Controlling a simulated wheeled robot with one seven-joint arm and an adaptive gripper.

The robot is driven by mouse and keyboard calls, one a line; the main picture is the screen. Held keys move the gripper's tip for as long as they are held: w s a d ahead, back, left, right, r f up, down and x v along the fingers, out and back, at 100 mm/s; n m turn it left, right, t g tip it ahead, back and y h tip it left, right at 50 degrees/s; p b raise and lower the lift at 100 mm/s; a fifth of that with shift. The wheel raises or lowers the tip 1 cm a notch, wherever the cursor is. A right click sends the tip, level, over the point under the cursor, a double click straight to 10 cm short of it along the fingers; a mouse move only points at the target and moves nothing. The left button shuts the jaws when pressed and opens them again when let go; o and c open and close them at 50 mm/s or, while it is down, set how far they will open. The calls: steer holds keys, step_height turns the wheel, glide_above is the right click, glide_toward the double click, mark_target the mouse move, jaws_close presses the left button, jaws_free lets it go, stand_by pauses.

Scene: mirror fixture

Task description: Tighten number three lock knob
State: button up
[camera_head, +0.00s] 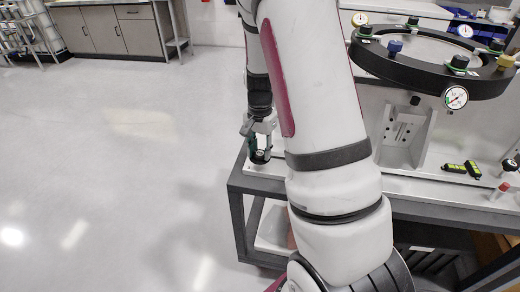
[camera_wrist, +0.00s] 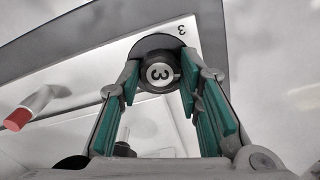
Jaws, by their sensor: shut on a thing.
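My gripper (camera_wrist: 160,78) has teal finger pads and is shut on the knob from both sides. In the head view my gripper (camera_head: 261,150) is low at the left corner of the bench, partly behind my arm. The knob's underside and stem are hidden.
A mirror in a black ring (camera_head: 410,72) stands at the upper right, with several knobs and dial gauges (camera_head: 456,97). Yellow-black pieces (camera_head: 462,168) lie on the bench. A red-tipped post (camera_wrist: 30,110) is left of the gripper. Open floor lies left of the bench.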

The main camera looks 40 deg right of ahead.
mark_target(260, 153)
steer(key=m, duration=0.3)
steer(key=shift+r+m, duration=0.1)
steer(key=shift+m, duration=0.3)
steer(key=m+p, duration=0.1)
steer(key=m, duration=0.2)
steer(key=shift+m, duration=0.3)
steer(key=m+p, duration=0.1)
steer(key=m, duration=0.5)
steer(key=shift+d, duration=0.1)
steer(key=shift+m, duration=0.4)
steer(key=o, duration=1.1)
steer(key=shift+o, duration=0.2)
step_height(260, 153, up, 12)
